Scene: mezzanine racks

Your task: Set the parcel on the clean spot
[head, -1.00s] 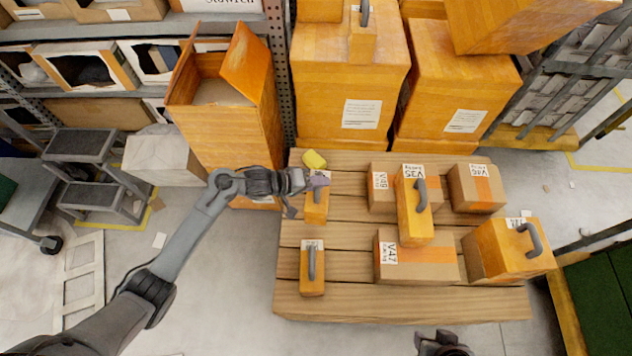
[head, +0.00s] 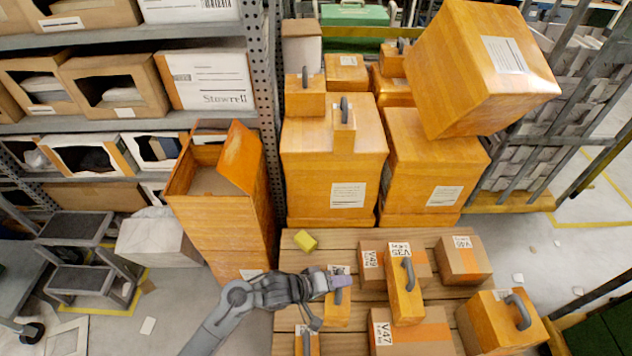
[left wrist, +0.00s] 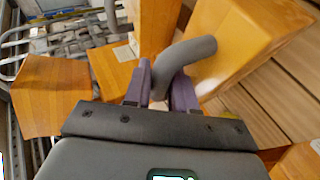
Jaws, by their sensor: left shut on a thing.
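My left gripper (head: 338,283) is shut on the grey handle of a small orange parcel (head: 337,312) with a white label. The parcel is at the left of the wooden slatted platform (head: 351,242); I cannot tell if it touches the slats. In the left wrist view the purple fingers (left wrist: 161,88) close around the curved grey handle (left wrist: 190,53), with the orange parcel (left wrist: 235,42) beyond. A yellow sponge-like block (head: 306,240) lies on the platform behind the gripper. No clean spot can be told apart from the other boards. My right gripper is out of view.
Beside the held parcel stand a tall handled box V35 (head: 404,293), cartons V49 (head: 371,272), V47 (head: 425,335) and V48 (head: 463,260), and another handled box (head: 500,323). Another handled box (head: 306,345) is in front. Large orange boxes (head: 310,165) and an open box (head: 225,215) stand behind.

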